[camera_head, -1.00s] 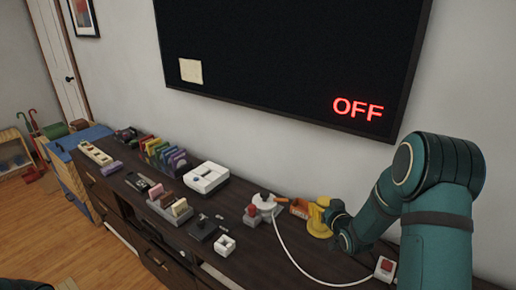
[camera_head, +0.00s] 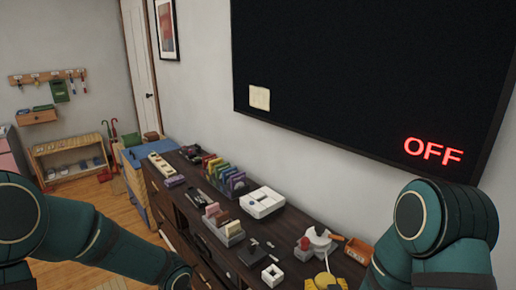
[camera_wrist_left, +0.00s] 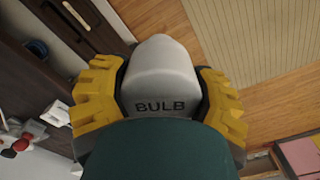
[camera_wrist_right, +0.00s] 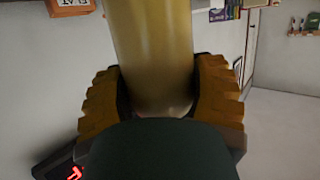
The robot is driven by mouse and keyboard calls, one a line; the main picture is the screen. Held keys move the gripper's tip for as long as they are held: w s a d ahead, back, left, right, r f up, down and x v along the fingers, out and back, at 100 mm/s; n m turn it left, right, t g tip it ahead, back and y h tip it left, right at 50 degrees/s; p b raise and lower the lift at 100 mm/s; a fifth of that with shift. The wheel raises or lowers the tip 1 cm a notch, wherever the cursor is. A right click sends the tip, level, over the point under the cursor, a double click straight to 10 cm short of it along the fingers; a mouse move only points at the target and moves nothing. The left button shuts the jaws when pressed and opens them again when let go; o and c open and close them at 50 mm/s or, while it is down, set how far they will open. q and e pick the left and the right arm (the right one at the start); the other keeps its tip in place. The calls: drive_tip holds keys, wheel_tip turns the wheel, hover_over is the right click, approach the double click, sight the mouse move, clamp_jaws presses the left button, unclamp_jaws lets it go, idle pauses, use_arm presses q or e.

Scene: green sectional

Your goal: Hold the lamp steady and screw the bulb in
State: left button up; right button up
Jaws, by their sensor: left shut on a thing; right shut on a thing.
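The bulb (camera_wrist_left: 165,75), a pale grey rounded piece marked BULB, sits between the yellow fingers of my left gripper (camera_wrist_left: 160,95) in the left wrist view. That gripper is shut on it, with wooden floor behind. In the head view my left arm crosses the lower left, its gripper below the frame. The lamp (camera_wrist_right: 152,50) is a smooth yellow upright shape in the right wrist view. My right gripper (camera_wrist_right: 160,100) is shut on it. The lamp's socket cannot be made out.
The dark console (camera_head: 300,222) carries a white device (camera_head: 263,202), colourful upright cases (camera_head: 230,180), a white-and-red item (camera_head: 316,240) and an orange box (camera_head: 359,250). A wall screen (camera_head: 370,80) reads OFF. Open wooden floor (camera_head: 105,205) lies left of the console.

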idle(0.3)
drive_tip(key=s+a+f+n+g+y, duration=0.2)
drive_tip(key=a+n+y, duration=0.6)
drive_tip(key=a, duration=0.6)
drive_tip(key=shift+g+y, duration=0.7)
drive_tip(key=shift+s, duration=0.1)
use_arm(q)
drive_tip(key=shift+w+d+r, duration=0.2)
drive_tip(key=shift+w+r, duration=0.05)
drive_tip(key=shift+w, duration=0.1)
drive_tip(key=w+d+r+n, duration=0.2)
drive_tip(key=w+d+r, duration=0.1)
drive_tip(key=d+r, duration=0.5)
drive_tip(key=w+d+r+n, duration=0.3)
drive_tip(key=d+r, duration=0.6)
drive_tip(key=d, duration=0.4)
drive_tip(key=shift+w, duration=0.2)
drive_tip(key=shift+d+f, duration=0.1)
drive_tip(key=shift+f, duration=2)
